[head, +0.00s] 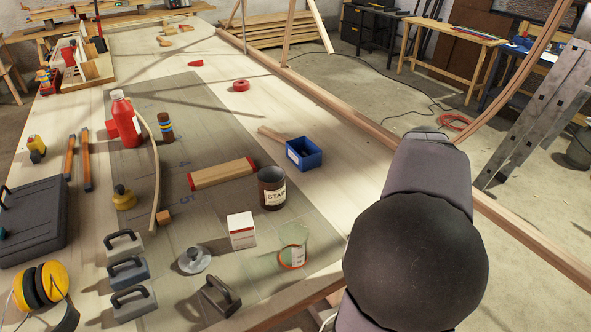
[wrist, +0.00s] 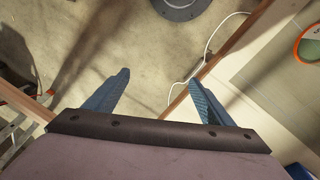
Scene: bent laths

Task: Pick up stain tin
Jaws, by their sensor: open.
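The stain tin (head: 272,189) is a dark brown open-topped can with a pale label reading "STA…". It stands upright on the workbench near the front right in the head view. My arm is at the right of the head view, and its end there hides the gripper. In the wrist view my gripper (wrist: 160,90) is open and empty, its two blue fingers spread wide over the floor beyond the bench edge. The stain tin is not clearly seen in the wrist view.
A blue bin (head: 304,154) stands behind the tin. A red-ended wooden block (head: 222,174) lies to its left. A white box (head: 242,231) and a clear cup (head: 293,246) with an orange band stand in front. A wooden rail (head: 330,102) edges the bench.

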